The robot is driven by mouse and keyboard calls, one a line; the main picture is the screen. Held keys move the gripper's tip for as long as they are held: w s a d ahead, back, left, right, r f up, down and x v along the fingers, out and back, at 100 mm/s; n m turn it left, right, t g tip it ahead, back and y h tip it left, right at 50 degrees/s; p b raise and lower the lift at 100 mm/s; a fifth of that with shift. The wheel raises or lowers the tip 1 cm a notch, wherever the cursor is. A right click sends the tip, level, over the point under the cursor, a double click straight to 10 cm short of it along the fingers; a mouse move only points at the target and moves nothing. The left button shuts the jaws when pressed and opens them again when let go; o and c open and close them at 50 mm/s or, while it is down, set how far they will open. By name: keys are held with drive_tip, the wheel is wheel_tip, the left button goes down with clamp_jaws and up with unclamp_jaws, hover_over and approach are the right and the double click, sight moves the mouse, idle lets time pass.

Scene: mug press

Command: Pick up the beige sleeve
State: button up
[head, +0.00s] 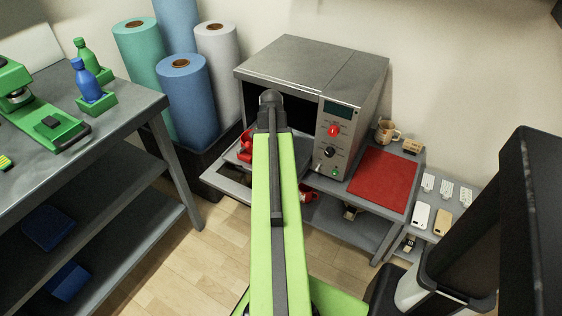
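A beige, flat, rounded piece (444,222), which looks like the beige sleeve, lies on the low grey side table at the right. A similar white piece (422,215) lies just left of it. My green arm reaches up the middle of the head view and ends in a dark joint in front of the grey oven. I cannot make out my gripper's fingers. The arm is well to the left of the beige piece.
The grey oven (355,75) stands on a low bench with a red mat (383,179), a patterned mug (386,131) and a small brown block (412,146). Small white pieces (446,188) lie behind the beige piece. A grey workbench (120,120) stands left; wooden floor (150,270) is clear between.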

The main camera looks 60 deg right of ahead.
drive_tip(key=shift+r, duration=0.15)
clamp_jaws()
drive_tip(key=shift+r, duration=0.1)
wheel_tip(320, 180, up, 28)
drive_tip(key=p, duration=2.8)
